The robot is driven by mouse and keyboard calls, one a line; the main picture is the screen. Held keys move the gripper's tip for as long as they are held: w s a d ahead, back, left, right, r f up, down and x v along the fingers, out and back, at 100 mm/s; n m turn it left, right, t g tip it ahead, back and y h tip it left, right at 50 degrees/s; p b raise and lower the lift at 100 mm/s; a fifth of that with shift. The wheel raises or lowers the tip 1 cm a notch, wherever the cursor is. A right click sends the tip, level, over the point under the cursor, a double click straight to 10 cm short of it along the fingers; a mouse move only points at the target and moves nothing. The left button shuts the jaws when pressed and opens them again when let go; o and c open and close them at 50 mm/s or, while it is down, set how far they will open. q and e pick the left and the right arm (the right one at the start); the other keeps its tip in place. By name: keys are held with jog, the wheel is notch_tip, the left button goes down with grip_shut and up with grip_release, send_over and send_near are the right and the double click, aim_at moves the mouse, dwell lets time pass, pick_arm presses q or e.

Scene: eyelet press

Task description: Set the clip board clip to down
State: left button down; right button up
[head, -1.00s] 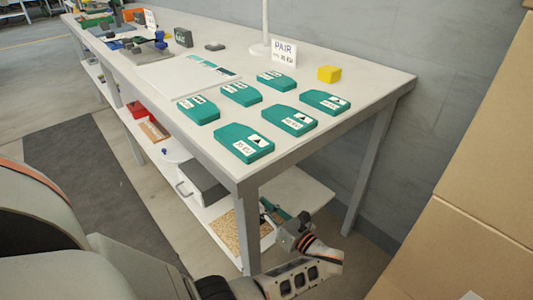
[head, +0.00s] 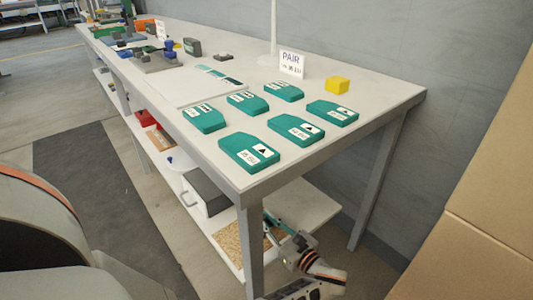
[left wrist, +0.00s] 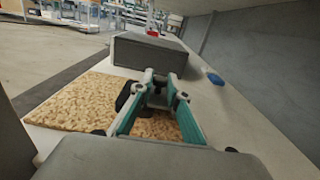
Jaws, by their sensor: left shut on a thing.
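The clip board (left wrist: 75,104) is a speckled brown board lying flat on the lower shelf; part of it also shows in the head view (head: 230,240). Its dark clip (left wrist: 123,97) is partly hidden behind my fingers, so its angle is hard to tell. My left gripper (left wrist: 160,84) has teal and grey fingers and reaches low over the board, shut on the clip. In the head view the left gripper (head: 269,225) is under the table top, beside the near leg. My right gripper is not in view.
A grey box (left wrist: 148,52) stands on the shelf beyond the board, with a blue item (left wrist: 214,77) to its right. The table top (head: 190,160) above holds several teal cases and a yellow block (head: 338,85). Cardboard boxes (head: 490,200) stand at the right.

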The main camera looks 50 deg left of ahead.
pick_arm(q)
jog(key=c, duration=2)
grip_release()
jog(key=shift+o, duration=0.2)
jog(key=d, duration=0.7)
jog(key=shift+s+d, duration=0.25)
jog(key=shift+s, duration=0.1)
